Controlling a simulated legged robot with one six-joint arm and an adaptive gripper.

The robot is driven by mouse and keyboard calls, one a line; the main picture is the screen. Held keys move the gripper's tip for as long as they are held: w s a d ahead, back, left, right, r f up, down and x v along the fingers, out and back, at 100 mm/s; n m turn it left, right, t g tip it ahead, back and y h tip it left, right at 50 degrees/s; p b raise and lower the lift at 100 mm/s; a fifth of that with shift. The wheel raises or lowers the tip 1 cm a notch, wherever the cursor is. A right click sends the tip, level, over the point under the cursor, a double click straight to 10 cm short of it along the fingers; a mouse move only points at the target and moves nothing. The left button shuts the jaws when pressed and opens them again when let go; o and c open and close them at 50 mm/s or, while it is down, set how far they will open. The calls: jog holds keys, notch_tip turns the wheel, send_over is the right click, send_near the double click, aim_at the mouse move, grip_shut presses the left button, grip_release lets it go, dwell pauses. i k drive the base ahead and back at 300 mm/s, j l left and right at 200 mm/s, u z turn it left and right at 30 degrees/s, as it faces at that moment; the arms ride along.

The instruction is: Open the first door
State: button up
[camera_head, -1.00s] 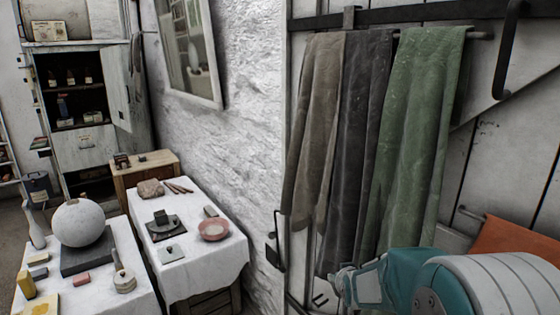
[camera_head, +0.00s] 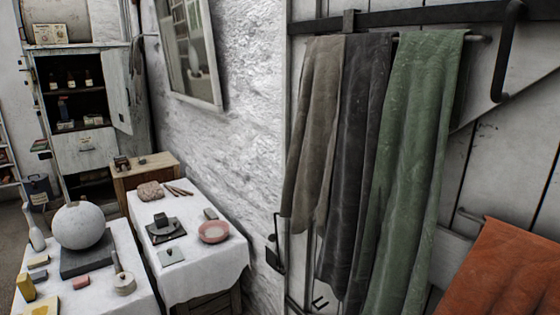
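A white plank door (camera_head: 472,160) fills the right side of the view, with a dark metal rail across its top. A brown cloth (camera_head: 316,120), a dark grey cloth (camera_head: 360,170) and a green cloth (camera_head: 415,150) hang from a bar on it and cover much of its face. A dark metal latch or handle (camera_head: 275,247) shows at the door's left edge, beside the rough wall. A black curved bar (camera_head: 507,50) is at the upper right. My gripper and arm are out of view.
Two white-clothed tables (camera_head: 205,265) at the left hold a plaster sphere (camera_head: 79,225), a pink bowl (camera_head: 214,232) and small blocks. A cabinet (camera_head: 85,150) with an open door stands behind. An orange cloth (camera_head: 500,275) hangs at lower right. A mirror (camera_head: 188,50) is on the wall.

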aim_at(407, 190)
jog(key=k+l+z, duration=0.3)
jog(key=k+l, duration=0.15)
jog(key=k, duration=0.15)
jog(key=k+z, duration=0.15)
jog(key=z, duration=0.3)
jog(key=k+l+z, duration=0.15)
jog(key=z, duration=0.3)
